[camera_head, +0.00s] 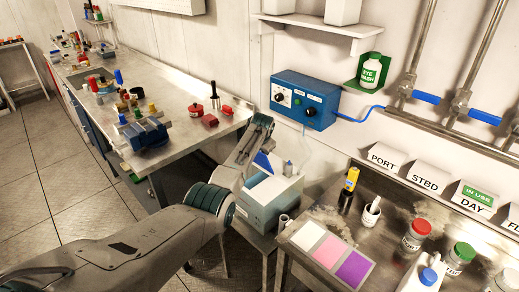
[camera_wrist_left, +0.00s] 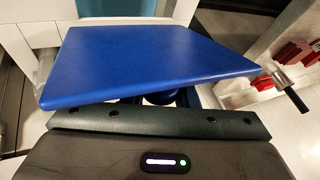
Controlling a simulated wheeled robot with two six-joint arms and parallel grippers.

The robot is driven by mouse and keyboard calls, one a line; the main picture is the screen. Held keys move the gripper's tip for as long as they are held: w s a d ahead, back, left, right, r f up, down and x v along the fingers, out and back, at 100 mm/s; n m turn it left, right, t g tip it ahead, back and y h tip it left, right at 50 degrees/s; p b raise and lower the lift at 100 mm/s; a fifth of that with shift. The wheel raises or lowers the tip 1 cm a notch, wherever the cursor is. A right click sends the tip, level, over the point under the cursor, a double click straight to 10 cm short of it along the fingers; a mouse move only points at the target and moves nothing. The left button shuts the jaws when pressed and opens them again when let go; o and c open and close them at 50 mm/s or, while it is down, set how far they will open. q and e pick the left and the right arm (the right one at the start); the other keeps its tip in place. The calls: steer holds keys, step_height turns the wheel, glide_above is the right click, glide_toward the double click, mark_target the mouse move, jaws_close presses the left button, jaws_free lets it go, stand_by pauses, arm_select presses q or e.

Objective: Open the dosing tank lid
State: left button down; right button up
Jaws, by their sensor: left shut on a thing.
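The dosing tank (camera_head: 268,205) is a pale grey box in the middle of the head view, beside the metal bench. Its blue lid (camera_head: 263,160) shows as a small tilted patch at the back of the tank, partly hidden by my left arm. In the left wrist view the lid (camera_wrist_left: 150,62) is a large flat blue plate just ahead of the hand. My right gripper is not in view.
A blue control box (camera_head: 305,100) hangs on the wall behind the tank. The right bench holds a yellow bottle (camera_head: 349,183), colour cards (camera_head: 328,252) and red- and green-capped jars. Red items (camera_head: 209,120) and a blue vise (camera_head: 146,134) sit on the left bench.

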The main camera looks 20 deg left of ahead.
arm_select(q)
steer(key=c, duration=1.1)
jaws_free()
steer(key=shift+f, duration=0.1)
steer(key=shift+c, duration=0.2)
steer(key=shift+s+d+r, duration=0.15)
steer(key=shift+s+r, duration=0.1)
steer(key=shift+r, duration=0.4)
steer(key=b+v, duration=0.2)
steer(key=v, duration=0.7)
steer(key=shift+s+r, duration=0.1)
steer(key=shift+r, duration=0.05)
